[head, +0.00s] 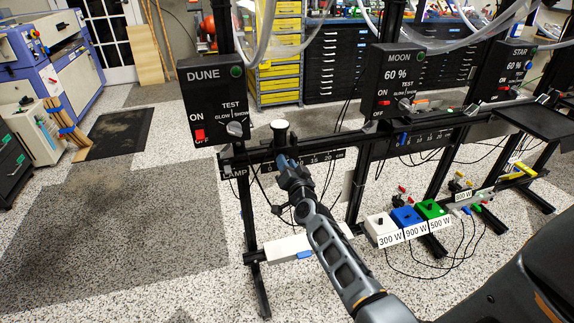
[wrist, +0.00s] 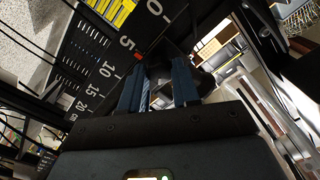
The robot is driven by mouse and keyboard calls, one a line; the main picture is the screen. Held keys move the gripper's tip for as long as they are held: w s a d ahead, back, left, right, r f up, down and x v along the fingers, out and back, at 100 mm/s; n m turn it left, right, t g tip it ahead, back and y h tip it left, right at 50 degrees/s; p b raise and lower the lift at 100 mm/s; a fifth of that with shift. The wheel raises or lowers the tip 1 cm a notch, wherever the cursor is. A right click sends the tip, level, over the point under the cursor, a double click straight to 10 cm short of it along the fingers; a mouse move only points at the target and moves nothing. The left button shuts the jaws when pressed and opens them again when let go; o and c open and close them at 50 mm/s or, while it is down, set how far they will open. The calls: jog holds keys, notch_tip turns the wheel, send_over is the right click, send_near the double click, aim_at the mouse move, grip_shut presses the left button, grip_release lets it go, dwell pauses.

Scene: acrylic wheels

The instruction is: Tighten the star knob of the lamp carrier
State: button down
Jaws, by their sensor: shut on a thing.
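My gripper (head: 281,158) is at the scale rail under the DUNE box, its blue fingers pointing at the front of the lamp carrier. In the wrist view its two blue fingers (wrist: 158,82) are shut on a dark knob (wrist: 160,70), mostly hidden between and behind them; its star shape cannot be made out. The lamp carrier shows above the gripper as a dark post with a pale round top (head: 279,124). The scale (wrist: 112,60) runs beside the fingers, with a short red mark near the 5. How tight the knob is cannot be seen.
The DUNE box (head: 215,102) with a red switch and grey dial hangs just left of the carrier. The MOON box (head: 393,82) and STAR box (head: 502,72) are farther right. White, blue and green blocks (head: 407,218) stand low at right. Cables hang below the rail.

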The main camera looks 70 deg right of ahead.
jog(key=shift+m, duration=4.2)
jog(key=c, duration=0.8)
grip_release()
jog(key=shift+p+v, duration=0.4)
jog(key=shift+v, duration=3.55)
